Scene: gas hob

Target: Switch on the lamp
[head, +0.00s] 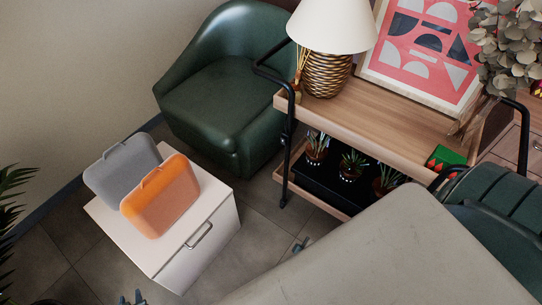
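The lamp has a wide white shade (333,22) and a woven, bronze-coloured base (326,75). It stands on the wooden top of a cart, at the top of the head view; the shade's top is cut off. No switch can be made out. My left gripper (132,298) shows small at the bottom edge, left of centre. Its two dark fingertips stand apart with nothing between them, far from the lamp. A small dark tip that looks like my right gripper (300,245) shows beside the large grey surface, mostly hidden.
The cart (405,112) has black rails, a framed picture (425,45) and potted plants below. A green armchair (222,90) stands left of it. A white cabinet (205,240) carries grey and orange cases. A large grey surface (390,260) fills the bottom right.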

